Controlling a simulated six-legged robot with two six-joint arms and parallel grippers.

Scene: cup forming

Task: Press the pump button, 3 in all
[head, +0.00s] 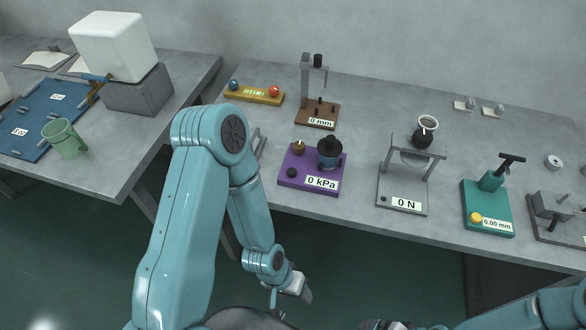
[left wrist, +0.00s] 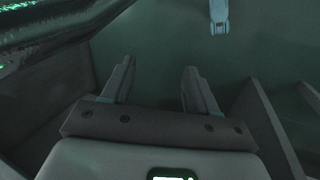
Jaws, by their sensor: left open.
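The purple pump unit (head: 309,183) stands on the long grey table, right of my left arm. Its display reads 0 kPa. It carries a black round button (head: 291,172) at its front left, a brass knob (head: 298,147) behind that, and a dark blue cylinder with a black top (head: 329,150). My left gripper (head: 301,288) hangs low in front of the table, below and apart from the unit. In the left wrist view its two fingers (left wrist: 157,78) are spread with nothing between them. My right gripper (head: 385,324) is mostly cut off at the bottom edge; its jaws are unclear.
A 0 mm stand (head: 316,116) and a yellow tray with balls (head: 254,95) stand behind the unit. A 0 N frame (head: 402,196) and a green gauge (head: 487,207) stand to its right. The left table holds a white block (head: 113,45) and green mug (head: 64,138).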

